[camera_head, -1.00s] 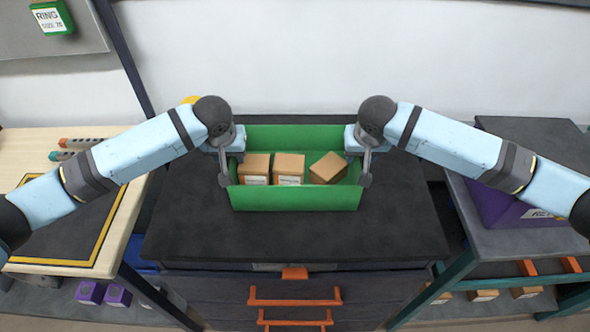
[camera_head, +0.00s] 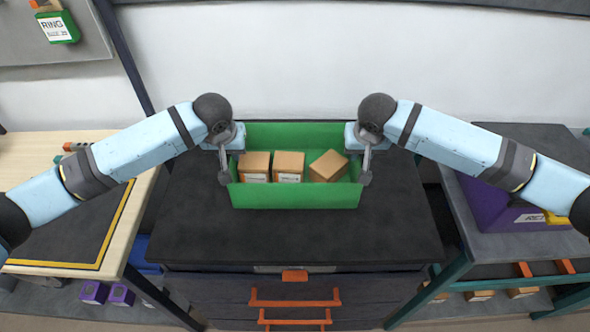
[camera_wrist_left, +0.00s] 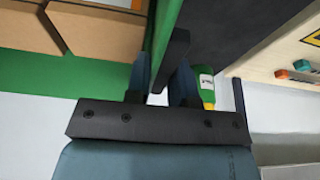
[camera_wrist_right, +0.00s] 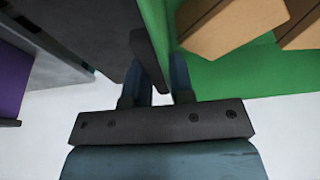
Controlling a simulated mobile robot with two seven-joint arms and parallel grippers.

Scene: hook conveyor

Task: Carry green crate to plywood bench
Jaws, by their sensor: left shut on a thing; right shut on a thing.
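The green crate (camera_head: 290,196) is an open box holding several cardboard boxes (camera_head: 289,167). It is level in front of me, over the dark top of a drawer cabinet; I cannot tell whether its base touches. My left gripper (camera_head: 225,177) is shut on its left end and my right gripper (camera_head: 366,177) on its right end. The wrist views show green wall at the left fingers (camera_wrist_left: 160,80) and at the right fingers (camera_wrist_right: 156,80). The plywood bench (camera_head: 137,215) stands to the left, with a dark yellow-bordered mat (camera_head: 70,235) on top.
The drawer cabinet (camera_head: 290,240) with orange handles fills the middle. A grey bench at right bears a purple crate (camera_head: 490,210). Purple items (camera_head: 93,292) lie on the plywood bench's lower shelf. Coloured items (camera_wrist_left: 300,70) lie at its back.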

